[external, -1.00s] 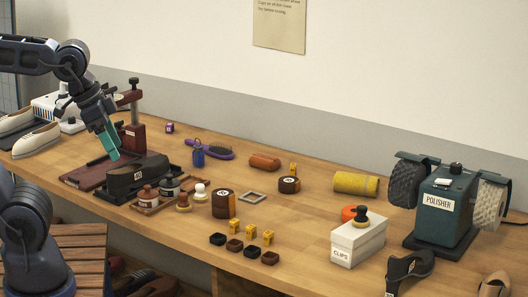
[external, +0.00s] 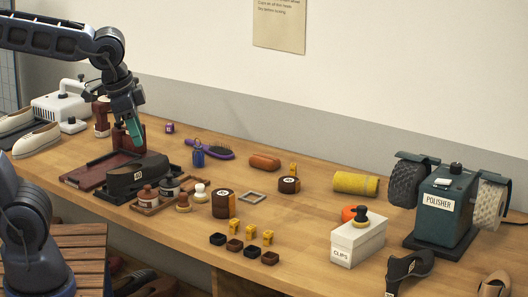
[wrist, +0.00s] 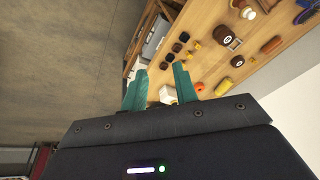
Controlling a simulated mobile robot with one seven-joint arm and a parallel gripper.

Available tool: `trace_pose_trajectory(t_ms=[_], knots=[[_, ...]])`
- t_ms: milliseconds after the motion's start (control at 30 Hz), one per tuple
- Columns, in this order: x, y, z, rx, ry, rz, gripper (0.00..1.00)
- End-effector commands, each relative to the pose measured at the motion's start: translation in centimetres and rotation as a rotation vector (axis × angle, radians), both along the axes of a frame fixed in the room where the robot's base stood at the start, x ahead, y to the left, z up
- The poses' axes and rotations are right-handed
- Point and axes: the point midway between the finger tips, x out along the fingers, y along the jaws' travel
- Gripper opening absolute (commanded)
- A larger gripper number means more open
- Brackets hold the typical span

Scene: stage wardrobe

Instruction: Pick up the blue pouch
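The blue pouch (external: 198,158) is small and dark blue with a darker top. It stands upright on the wooden table, just in front of the purple hairbrush (external: 215,151). My gripper (external: 136,143), with teal fingers, is in the air to the left of the pouch and apart from it. In the wrist view, the two teal fingers of my gripper (wrist: 158,88) are spread with a gap and nothing between them. I cannot make out the pouch in the wrist view.
The polisher (external: 446,210) is far right.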

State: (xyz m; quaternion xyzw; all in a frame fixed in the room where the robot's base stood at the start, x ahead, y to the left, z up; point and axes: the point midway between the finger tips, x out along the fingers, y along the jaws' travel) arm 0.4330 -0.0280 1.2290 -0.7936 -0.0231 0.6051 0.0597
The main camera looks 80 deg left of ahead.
Motion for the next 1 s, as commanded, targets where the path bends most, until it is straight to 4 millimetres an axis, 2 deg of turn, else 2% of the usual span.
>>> trace_pose_trajectory(t_ms=[100, 467, 1000], knots=[[2.3, 2.3, -0.2, 0.047, 0.061, -0.009, 0.29], [8.2, 10.1, -1.7, 0.192, 0.252, -0.047, 0.29], [15.3, 23.3, -6.5, 0.394, 0.586, -0.125, 0.29]])
